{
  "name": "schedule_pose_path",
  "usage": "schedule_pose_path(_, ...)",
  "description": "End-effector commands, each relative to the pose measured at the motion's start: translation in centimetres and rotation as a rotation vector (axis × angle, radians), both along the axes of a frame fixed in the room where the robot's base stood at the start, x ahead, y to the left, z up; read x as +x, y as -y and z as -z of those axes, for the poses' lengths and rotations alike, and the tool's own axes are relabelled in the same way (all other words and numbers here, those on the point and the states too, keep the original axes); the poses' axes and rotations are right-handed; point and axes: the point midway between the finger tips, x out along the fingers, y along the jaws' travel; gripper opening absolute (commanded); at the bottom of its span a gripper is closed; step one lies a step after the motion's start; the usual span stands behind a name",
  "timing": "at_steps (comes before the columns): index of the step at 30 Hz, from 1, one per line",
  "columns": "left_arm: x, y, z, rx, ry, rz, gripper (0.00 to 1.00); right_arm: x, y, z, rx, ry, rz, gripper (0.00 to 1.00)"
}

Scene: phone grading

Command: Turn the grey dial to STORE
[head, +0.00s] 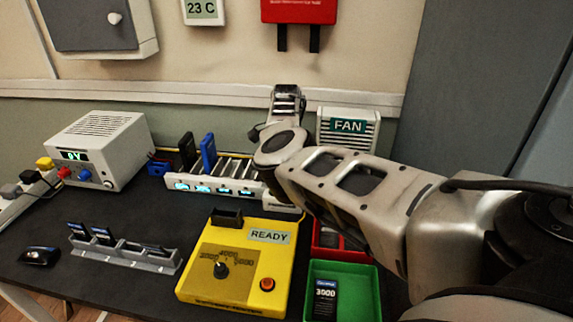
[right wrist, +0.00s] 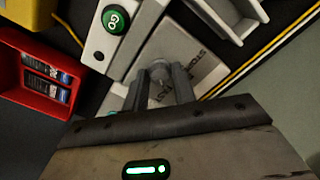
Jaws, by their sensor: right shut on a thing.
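The grey dial (right wrist: 158,68) sits on a light grey plate (right wrist: 180,40) in the right wrist view. Dark lettering that appears to read STORE is printed beside it, seen at an angle. My right gripper (right wrist: 160,84) is shut on the dial, one finger on each side. The dial's pointer direction cannot be made out. In the head view my right arm reaches in from the right and hides the dial and fingers. My left gripper is not in view.
A green GO button (right wrist: 115,20) is close to the dial. A red bin (right wrist: 30,62) holds small labelled items. The yellow READY box (head: 205,262), green tray (head: 352,272), slotted rack (head: 215,185) and FAN unit (head: 348,126) stand around my right arm.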

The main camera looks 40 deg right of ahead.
Motion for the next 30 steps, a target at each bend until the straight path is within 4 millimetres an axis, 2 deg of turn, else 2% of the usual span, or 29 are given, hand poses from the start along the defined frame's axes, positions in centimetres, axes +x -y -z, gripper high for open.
schedule_pose_path(16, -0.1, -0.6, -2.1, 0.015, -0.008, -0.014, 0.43, -0.1, 0.2, -0.4, -0.001, -0.003, -0.449, 0.04)
schedule_pose_path(30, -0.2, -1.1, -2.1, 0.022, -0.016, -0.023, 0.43, 0.0, 0.2, -0.1, -0.003, -0.002, -0.895, 0.04)
